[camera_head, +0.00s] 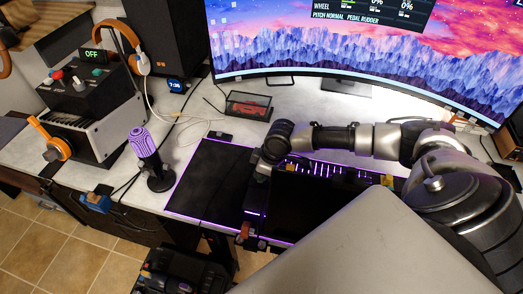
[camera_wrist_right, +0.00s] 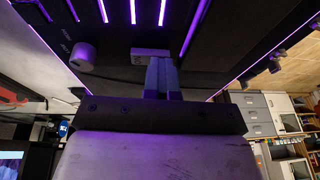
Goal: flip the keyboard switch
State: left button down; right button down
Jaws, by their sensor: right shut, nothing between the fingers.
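The dark keyboard (camera_head: 330,170) with purple light strips lies on the desk under my right arm. Its strips also show at the top of the right wrist view (camera_wrist_right: 120,12). In the wrist view a small pale switch-like piece (camera_wrist_right: 150,52) sits at the tips of my right gripper (camera_wrist_right: 158,60). The gripper is shut with nothing in it. I cannot tell whether it touches that piece. A round knob (camera_wrist_right: 83,54) is left of the tips. In the head view my right gripper (camera_head: 258,190) points down over the keyboard's left end, its fingertips unclear. My left gripper is out of view.
A dark, purple-edged mat (camera_head: 205,175) lies left of the gripper. A purple microphone (camera_head: 146,152) stands on the left, near a headphone stand with orange headphones (camera_head: 128,38). A wide curved monitor (camera_head: 370,50) stands behind. A red-lettered black box (camera_head: 248,105) sits in front of it.

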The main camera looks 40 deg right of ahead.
jog(key=shift+w+d+f, duration=0.2)
jog(key=shift+w+d, duration=0.1)
jog(key=shift+d, duration=0.2)
notch_tip(320, 180, up, 5)
jog(key=p, duration=0.5)
jog(key=shift+w+f, duration=0.15)
jog(key=shift+f, duration=0.05)
jog(key=a+v, duration=0.1)
jog(key=v, duration=0.8)
jog(key=shift+s+d+r+b, duration=0.15)
jog(key=shift+s+r+b, duration=0.15)
jog(key=shift+s+r, duration=0.15)
jog(key=shift+d+f, duration=0.1)
jog(key=shift+d, duration=0.1)
jog(key=shift+s+d+r, duration=0.1)
jog(key=shift+d+r, duration=0.1)
jog(key=shift+d, duration=0.05)
